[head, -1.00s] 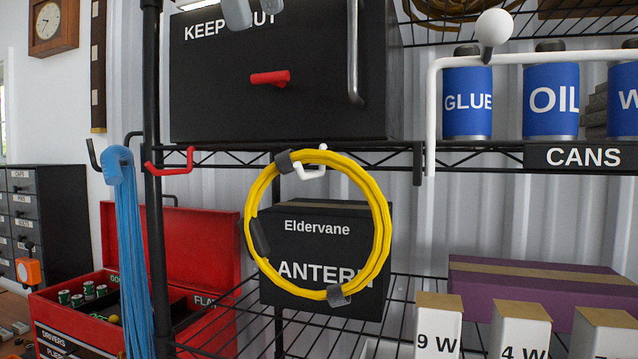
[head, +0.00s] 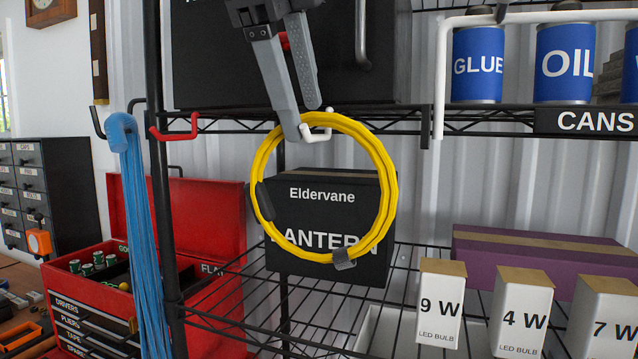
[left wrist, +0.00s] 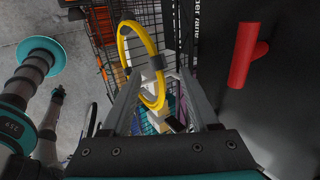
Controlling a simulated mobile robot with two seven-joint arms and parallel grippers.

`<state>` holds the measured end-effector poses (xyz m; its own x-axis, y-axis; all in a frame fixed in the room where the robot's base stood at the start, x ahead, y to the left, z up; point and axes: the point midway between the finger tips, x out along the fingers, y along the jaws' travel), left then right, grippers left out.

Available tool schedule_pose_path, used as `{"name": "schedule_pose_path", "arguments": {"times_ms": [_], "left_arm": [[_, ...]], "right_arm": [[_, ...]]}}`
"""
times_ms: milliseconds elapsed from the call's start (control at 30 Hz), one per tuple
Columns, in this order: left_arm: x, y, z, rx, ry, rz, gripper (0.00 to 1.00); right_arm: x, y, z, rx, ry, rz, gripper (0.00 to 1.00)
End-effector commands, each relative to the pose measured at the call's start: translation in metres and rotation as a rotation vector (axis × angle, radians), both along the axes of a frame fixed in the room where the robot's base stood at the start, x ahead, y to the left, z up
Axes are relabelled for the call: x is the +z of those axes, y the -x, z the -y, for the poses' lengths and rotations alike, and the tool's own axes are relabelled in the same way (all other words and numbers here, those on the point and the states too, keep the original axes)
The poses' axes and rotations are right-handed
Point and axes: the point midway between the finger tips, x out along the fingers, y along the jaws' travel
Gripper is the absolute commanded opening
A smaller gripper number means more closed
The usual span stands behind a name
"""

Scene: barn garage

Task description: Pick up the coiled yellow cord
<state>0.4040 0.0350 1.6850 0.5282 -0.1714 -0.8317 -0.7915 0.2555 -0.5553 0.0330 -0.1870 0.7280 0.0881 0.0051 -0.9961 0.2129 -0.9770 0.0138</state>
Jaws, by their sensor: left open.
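The coiled yellow cord (head: 391,190) hangs as an upright ring from a white hook (head: 318,133) on the shelf edge. Dark ties wrap it at the left and at the bottom. My left gripper (head: 304,122) points down from above, open, with its fingertips at the top of the ring by the hook. One fingertip overlaps the cord's upper left in the head view. In the left wrist view, the cord (left wrist: 123,42) shows between the open fingers (left wrist: 158,85) with a dark tie; I cannot tell whether they touch it. My right gripper is not in view.
A black lantern box (head: 330,262) stands behind the ring. A red hook (head: 180,133) and a hanging blue cord (head: 140,220) are to the left, above a red toolbox (head: 205,215). Bulb boxes (head: 440,300) and a purple box (head: 540,262) stand lower right. A black cabinet (head: 210,70) is above.

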Motion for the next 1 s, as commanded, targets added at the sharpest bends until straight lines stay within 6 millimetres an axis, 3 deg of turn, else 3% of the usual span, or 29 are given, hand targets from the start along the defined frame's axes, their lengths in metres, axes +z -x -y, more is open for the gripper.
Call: {"name": "schedule_pose_path", "arguments": {"times_ms": [333,867,1000], "left_arm": [[-0.0074,-0.0045,0.0014,0.000,0.000,0.001,0.60],[-0.0069,-0.0042,0.0015,0.000,0.000,0.001,0.00],[-0.0067,-0.0042,0.0016,-0.001,0.001,0.002,0.00]], "right_arm": [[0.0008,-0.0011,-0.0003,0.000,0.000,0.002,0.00],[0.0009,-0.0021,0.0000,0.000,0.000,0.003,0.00],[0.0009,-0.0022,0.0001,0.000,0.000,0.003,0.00]]}}
